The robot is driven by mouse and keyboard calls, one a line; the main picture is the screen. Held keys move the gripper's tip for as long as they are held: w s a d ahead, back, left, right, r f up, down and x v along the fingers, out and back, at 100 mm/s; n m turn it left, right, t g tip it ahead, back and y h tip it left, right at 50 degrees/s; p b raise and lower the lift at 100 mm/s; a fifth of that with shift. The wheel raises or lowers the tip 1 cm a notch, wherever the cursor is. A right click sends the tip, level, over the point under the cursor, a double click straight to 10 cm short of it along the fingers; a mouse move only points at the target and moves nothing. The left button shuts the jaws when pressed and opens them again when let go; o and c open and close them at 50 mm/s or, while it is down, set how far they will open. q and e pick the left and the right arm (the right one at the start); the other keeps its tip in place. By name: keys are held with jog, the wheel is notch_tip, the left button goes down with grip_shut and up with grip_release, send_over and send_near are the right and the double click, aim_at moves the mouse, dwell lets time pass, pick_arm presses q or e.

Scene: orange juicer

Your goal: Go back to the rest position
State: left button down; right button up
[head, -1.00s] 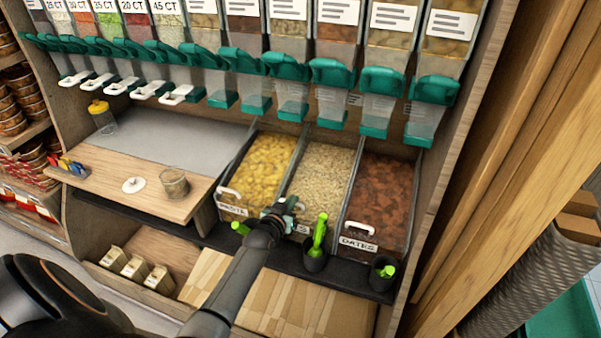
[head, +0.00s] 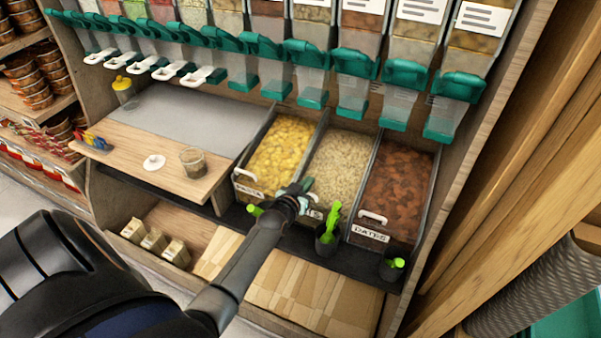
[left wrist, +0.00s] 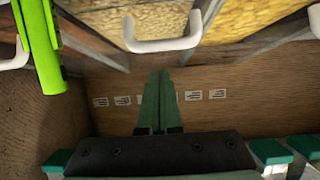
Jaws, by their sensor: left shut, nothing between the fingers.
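My left gripper (head: 306,186) is in front of the middle grain bin (head: 335,165), near the white handles at the bins' front edge. Its green fingers (left wrist: 158,78) are pressed together and empty in the left wrist view. A bright green scoop (left wrist: 42,45) hangs at the upper left of that view, apart from the fingers. A white bin handle (left wrist: 163,45) lies just beyond the fingertips. My left arm reaches in from the lower left of the head view. My right gripper is not in view.
A pasta bin (head: 280,150) and a dates bin (head: 397,180) flank the middle bin. Green scoops stand in black cups (head: 326,238) (head: 392,270) on the dark ledge. Dispensers (head: 355,75) hang above. An open cup (head: 194,162) and white lid (head: 154,162) sit on the wooden counter.

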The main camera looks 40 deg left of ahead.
pick_arm(q)
jog(key=p+v, duration=0.1)
jog(key=v, duration=0.7)
jog(key=shift+s+r, duration=0.2)
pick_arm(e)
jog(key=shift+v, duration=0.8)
pick_arm(q)
jog(key=s+d+f+m+g+h+p, duration=0.1)
jog(key=s+d+f+m+g+h, duration=0.1)
jog(key=s+d, duration=0.7)
jog(key=s+d+f+m+g+h+p, duration=0.1)
jog(key=s+d+f+m+g+h, duration=0.1)
jog(key=s+d, duration=0.7)
notch_tip(320, 180, down, 3)
jog(key=shift+s+d+r+m+g+h, duration=0.2)
jog(key=shift+s+d+m+g+h, duration=0.15)
jog(key=shift+s+h, duration=0.45)
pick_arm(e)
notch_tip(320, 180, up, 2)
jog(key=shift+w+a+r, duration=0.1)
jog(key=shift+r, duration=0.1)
pick_arm(q)
jog(key=shift+a, duration=0.15)
